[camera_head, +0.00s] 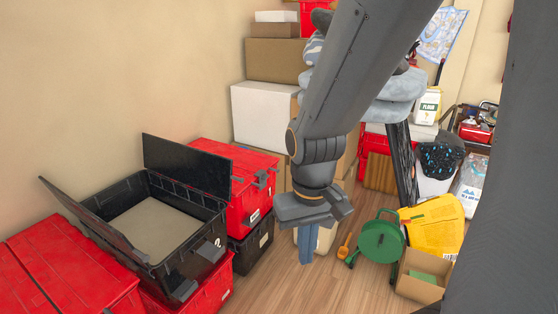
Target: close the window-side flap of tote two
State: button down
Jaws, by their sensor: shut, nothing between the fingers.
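An open black tote (182,262) sits on a red tote at the left, with a flat grey-beige surface inside. Its left flap (92,220) stands up and leans outward. Its other flap (187,165) stands nearly upright on the far right side. My gripper (306,256) points down, shut and empty, to the right of the tote and apart from both flaps. My arm comes down from the top right.
Closed red totes stand at the left (60,270) and behind (243,185) the black tote. White and brown boxes (262,112) are stacked at the back. A green reel (381,240), a yellow bag (432,226) and an open carton (424,276) lie right. Wood floor (285,290) is clear in front.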

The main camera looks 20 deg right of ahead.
aim_at(210, 173)
jog(key=z, duration=0.15)
jog(key=i, duration=1.3)
jog(key=u, duration=0.9)
